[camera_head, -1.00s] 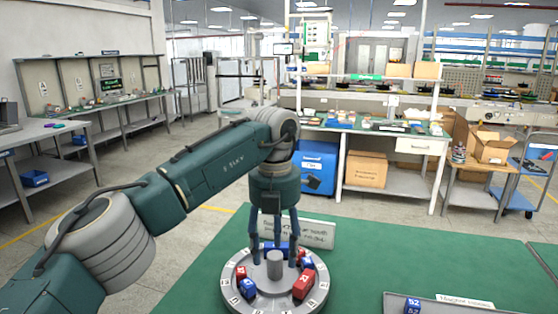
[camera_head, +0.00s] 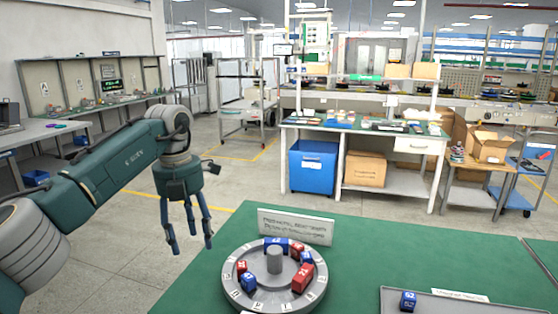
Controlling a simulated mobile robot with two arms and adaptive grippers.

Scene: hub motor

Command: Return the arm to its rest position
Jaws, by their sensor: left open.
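My left arm comes in from the left. Its gripper (camera_head: 189,236) points down with its fingers apart and empty. It hangs left of the green table (camera_head: 380,255), over the floor in the picture, clear of the hub. The round grey hub (camera_head: 232,283) with a central post (camera_head: 275,260) sits on the table. Several red and blue blocks stand in a ring on it, among them a red block (camera_head: 302,278) and a blue block (camera_head: 249,282). My right gripper is out of view.
A sign (camera_head: 296,226) stands behind the hub. A grey tray (camera_head: 450,304) at the lower right holds a blue block (camera_head: 407,300). A workbench (camera_head: 362,128) with a blue bin (camera_head: 312,168) and a cardboard box (camera_head: 365,170) below stands behind. The table's middle is clear.

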